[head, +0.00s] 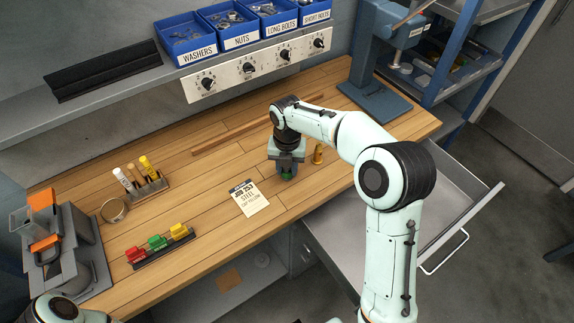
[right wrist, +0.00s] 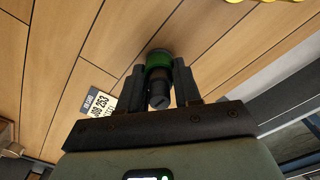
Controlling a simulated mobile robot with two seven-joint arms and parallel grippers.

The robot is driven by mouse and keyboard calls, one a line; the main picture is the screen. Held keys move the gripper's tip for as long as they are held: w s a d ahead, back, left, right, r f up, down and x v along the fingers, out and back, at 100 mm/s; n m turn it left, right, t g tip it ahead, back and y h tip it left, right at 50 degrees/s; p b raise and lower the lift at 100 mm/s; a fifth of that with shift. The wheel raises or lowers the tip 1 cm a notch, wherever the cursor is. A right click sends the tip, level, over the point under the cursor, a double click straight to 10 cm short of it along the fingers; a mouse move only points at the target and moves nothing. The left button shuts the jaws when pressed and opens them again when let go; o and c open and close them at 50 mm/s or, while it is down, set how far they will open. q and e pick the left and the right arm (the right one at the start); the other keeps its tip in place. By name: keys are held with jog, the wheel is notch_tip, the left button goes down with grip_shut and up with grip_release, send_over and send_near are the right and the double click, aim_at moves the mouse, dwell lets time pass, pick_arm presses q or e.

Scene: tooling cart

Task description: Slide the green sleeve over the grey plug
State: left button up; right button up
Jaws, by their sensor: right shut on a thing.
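The green sleeve (right wrist: 181,72) is between the fingertips of my right gripper (right wrist: 160,78) in the right wrist view. In the head view only a bit of the green sleeve (head: 287,177) shows under my right gripper (head: 287,170), low over the bench. A dark grey cylinder with a slanted end, seemingly the grey plug (right wrist: 159,93), lies in line with the sleeve between the fingers, nearer the wrist camera. The fingers hide how far the sleeve surrounds it. My left gripper is out of view; only part of my left arm shows at bottom left.
A brass-coloured post (head: 318,153) stands close right of my right gripper. A paper card (head: 249,198) lies to its left on the wooden bench (head: 215,215). A rack of coloured blocks (head: 160,246) and a marker holder (head: 146,188) are farther left. An open drawer (head: 440,215) is at right.

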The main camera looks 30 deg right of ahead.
dwell(0.3)
jog(key=o, duration=1.6)
jog(key=shift+c, duration=0.2)
jog(key=shift+r+p, duration=1.2)
jog(key=shift+r, duration=0.95)
jog(key=shift+w+r+p, duration=0.1)
jog(key=shift+r+p, duration=1)
jog(key=shift+r, duration=2.6)
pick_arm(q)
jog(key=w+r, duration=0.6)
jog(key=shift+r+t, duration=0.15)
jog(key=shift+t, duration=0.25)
pick_arm(e)
jog(key=shift+r, duration=1.35)
